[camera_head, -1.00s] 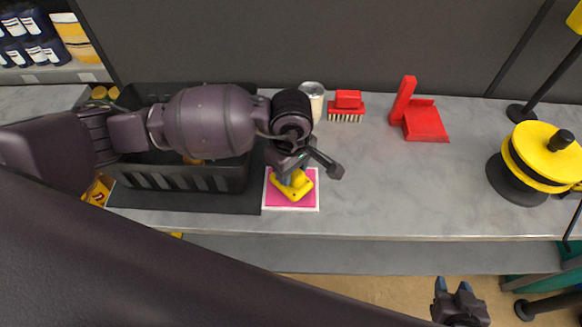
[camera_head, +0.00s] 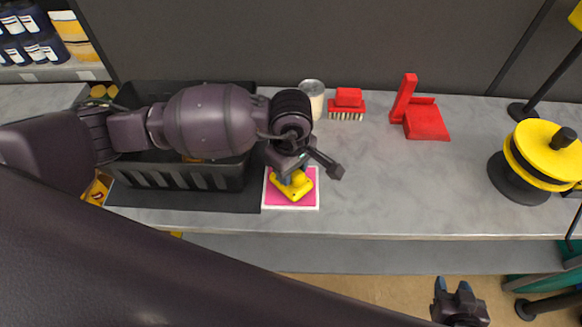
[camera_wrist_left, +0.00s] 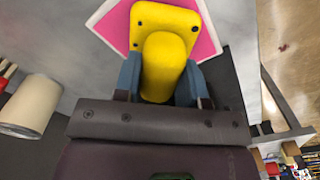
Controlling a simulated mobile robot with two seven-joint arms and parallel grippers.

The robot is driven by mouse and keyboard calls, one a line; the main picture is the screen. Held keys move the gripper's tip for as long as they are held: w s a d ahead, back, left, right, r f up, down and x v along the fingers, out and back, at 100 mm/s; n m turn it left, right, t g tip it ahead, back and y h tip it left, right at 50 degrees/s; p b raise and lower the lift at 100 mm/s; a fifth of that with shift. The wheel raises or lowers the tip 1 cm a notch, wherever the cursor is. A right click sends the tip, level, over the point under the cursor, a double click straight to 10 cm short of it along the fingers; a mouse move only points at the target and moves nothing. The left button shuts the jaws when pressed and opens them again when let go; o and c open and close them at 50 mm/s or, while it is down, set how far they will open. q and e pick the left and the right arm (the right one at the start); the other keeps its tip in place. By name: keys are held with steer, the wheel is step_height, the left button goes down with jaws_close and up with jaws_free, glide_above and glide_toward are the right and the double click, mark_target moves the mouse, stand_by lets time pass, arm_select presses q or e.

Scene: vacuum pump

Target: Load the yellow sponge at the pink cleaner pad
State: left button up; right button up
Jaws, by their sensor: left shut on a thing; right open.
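The yellow sponge (camera_head: 297,187) is over the pink cleaner pad (camera_head: 309,197), which has a white border and lies on the grey table. My left gripper (camera_head: 290,172) is shut on the sponge from above. In the left wrist view the sponge (camera_wrist_left: 164,50) sits between the two blue fingertips (camera_wrist_left: 160,82), with the pink pad (camera_wrist_left: 208,42) around and beneath it. I cannot tell whether the sponge touches the pad. My right gripper (camera_head: 453,290) is open and empty, low in front of the table.
A black basket (camera_head: 180,178) stands left of the pad on a dark mat. A pale can (camera_head: 313,98), a red brush (camera_head: 347,103) and a red dustpan (camera_head: 426,122) are behind and right. A yellow-black round device (camera_head: 545,155) stands at far right. The table's middle right is clear.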

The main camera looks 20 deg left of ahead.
arm_select(q)
steer(key=shift+f, duration=0.15)
arm_select(e)
steer(key=shift+f, duration=0.1)
steer(key=shift+s+f, duration=0.1)
steer(key=shift+s, duration=0.05)
steer(key=shift+s+f, duration=0.2)
steer(key=shift+s, duration=0.1)
arm_select(q)
steer(key=shift+b, duration=0.35)
arm_select(e)
steer(key=shift+w, duration=0.4)
arm_select(q)
steer(key=shift+f, duration=0.1)
arm_select(e)
steer(key=shift+s+f, duration=0.35)
steer(key=shift+s, duration=0.1)
arm_select(q)
steer(key=shift+s, duration=0.1)
arm_select(e)
steer(key=shift+w+r, duration=0.2)
steer(key=shift+w, duration=0.15)
